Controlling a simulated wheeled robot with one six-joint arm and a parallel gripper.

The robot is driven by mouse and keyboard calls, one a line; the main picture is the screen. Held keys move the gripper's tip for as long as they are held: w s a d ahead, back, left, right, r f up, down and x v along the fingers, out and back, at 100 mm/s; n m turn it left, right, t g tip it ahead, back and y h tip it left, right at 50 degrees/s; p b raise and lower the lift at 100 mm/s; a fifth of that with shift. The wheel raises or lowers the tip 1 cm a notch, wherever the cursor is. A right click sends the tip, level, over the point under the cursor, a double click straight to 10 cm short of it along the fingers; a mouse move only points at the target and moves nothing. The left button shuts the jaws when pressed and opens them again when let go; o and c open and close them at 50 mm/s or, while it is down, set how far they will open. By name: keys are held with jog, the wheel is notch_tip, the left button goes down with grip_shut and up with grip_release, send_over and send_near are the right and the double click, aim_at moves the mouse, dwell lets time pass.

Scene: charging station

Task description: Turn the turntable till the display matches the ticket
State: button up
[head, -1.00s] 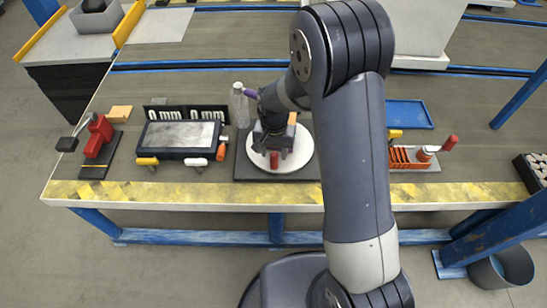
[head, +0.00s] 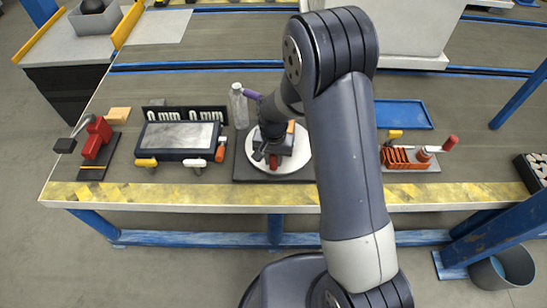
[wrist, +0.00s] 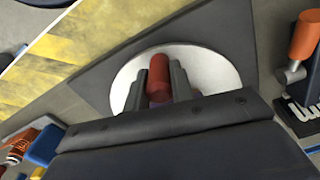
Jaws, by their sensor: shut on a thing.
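The turntable is a white disc (head: 301,157) on a dark square base, near the front edge of the bench. The disc also shows in the wrist view (wrist: 218,75). My gripper (head: 272,163) is low over the disc's front part. In the wrist view my gripper (wrist: 160,88) has its two dark fingers shut on an upright red handle (wrist: 158,66) on the disc. I cannot make out a ticket. My arm hides part of the disc's back.
A grey-topped plate with yellow, white and orange handles (head: 180,136) stands left of the turntable. A clear bottle (head: 239,106) stands close behind it. A red clamp (head: 97,137) is at far left. An orange fixture (head: 400,157) and blue tray (head: 403,115) are at right.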

grip_shut()
jog(key=shift+d, duration=0.1)
